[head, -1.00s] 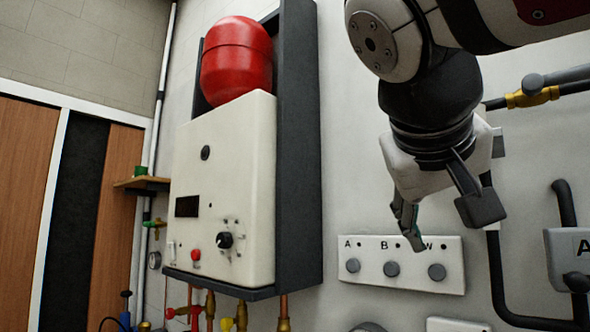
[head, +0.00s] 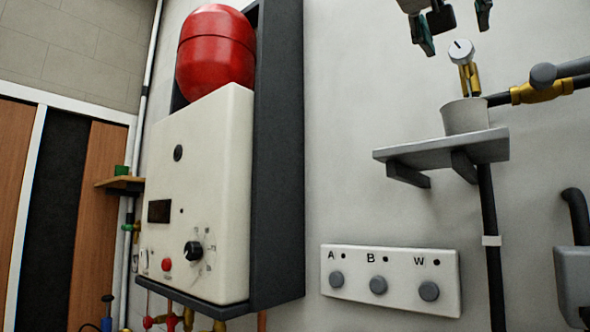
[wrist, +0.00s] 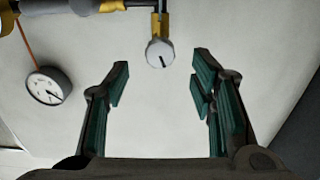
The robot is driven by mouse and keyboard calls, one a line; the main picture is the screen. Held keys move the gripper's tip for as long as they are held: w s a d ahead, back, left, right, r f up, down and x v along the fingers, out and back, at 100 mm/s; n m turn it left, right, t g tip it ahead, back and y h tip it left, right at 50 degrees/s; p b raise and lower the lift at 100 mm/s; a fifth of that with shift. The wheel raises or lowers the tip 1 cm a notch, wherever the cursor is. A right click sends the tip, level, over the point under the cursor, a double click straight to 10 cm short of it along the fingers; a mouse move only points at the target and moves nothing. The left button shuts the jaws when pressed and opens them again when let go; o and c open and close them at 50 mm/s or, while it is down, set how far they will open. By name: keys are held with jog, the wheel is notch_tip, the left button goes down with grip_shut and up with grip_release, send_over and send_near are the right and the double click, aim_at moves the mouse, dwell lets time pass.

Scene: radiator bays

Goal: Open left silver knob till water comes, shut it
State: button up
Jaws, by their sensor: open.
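A round silver knob (head: 461,50) with a dark line on its face sits on a brass valve (head: 469,79) on the wall, above a light grey cup (head: 465,117). It is the only silver knob I see, so I cannot tell whether it is the left one. My gripper (head: 455,30) is at the top edge of the head view, partly cut off, open and empty, just above the knob. In the wrist view the knob (wrist: 160,54) shows between and just beyond the parted fingertips (wrist: 161,75), apart from them. No water is visible.
The cup stands on a grey wall shelf (head: 430,152). A dark pipe with a brass fitting (head: 540,90) runs right. A dial gauge (wrist: 48,87) is left in the wrist view. A panel (head: 390,280) with knobs A, B, W is below; a boiler (head: 200,190) is left.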

aim_at(460, 50)
jog(key=p+x, duration=0.1)
jog(key=x, duration=0.6)
jog(key=shift+w+d, duration=0.3)
jog(key=shift+d, duration=0.05)
jog(key=c, duration=1.2)
